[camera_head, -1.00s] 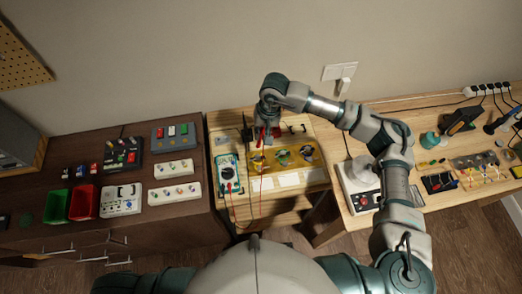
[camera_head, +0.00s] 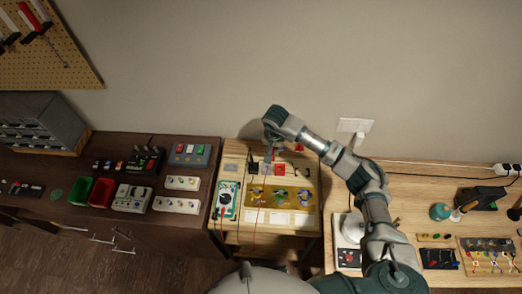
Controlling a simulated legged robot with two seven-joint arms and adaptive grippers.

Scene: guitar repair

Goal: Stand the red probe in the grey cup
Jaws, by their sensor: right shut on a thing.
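My right gripper (camera_head: 269,148) is over the back of the small light wood bench (camera_head: 232,148). It is shut on the red probe (camera_head: 268,158), which shows only as a thin red shape below the fingers. A thin red lead hangs from the probe across the bench front. The meter (camera_head: 228,199), teal with a white face, lies at the bench's left side. I cannot make out the grey cup for certain; the gripper and forearm cover part of the bench's back. My left gripper is not in view.
A yellow panel (camera_head: 256,203) with several round parts lies in front of the gripper. Red pieces lie behind it.

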